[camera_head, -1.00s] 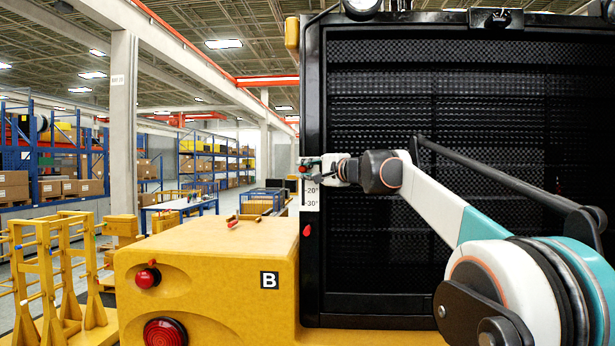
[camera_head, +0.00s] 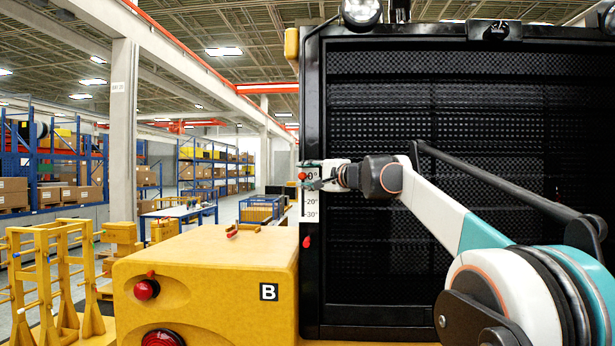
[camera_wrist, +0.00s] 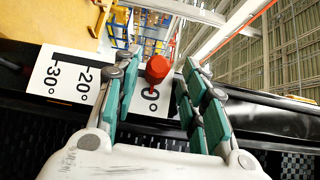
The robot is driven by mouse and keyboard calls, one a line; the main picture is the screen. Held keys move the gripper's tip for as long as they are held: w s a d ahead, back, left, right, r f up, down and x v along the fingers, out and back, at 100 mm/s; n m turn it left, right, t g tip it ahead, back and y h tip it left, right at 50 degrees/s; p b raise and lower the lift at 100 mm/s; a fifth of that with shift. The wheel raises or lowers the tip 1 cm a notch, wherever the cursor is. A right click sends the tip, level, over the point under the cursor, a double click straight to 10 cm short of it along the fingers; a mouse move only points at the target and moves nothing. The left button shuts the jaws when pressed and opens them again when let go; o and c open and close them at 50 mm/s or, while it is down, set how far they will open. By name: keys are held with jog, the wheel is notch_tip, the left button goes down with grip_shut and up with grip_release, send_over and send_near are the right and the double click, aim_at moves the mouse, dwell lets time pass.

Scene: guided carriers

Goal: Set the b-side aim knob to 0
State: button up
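The red aim knob (camera_wrist: 157,68) shows in the wrist view in front of the white scale plate (camera_wrist: 72,76), beside its 0° mark, partly over it. The plate also reads -20° and -30°. In the head view the knob (camera_head: 303,176) is small at the upper end of the scale (camera_head: 310,205), on the black frame's left edge. My gripper (camera_wrist: 162,62) has its teal fingers spread on either side of the knob, with gaps visible, so it looks open and not clamped. In the head view the gripper (camera_head: 322,175) partly covers the scale's upper part.
A yellow carrier body (camera_head: 215,275) with a B label (camera_head: 268,292) and red button (camera_head: 146,289) stands below left. A black mesh panel (camera_head: 450,250) fills the right. A small red part (camera_head: 307,241) sits below the scale.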

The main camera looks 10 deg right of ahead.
jog(key=v, duration=1.2)
jog(key=shift+a, duration=0.1)
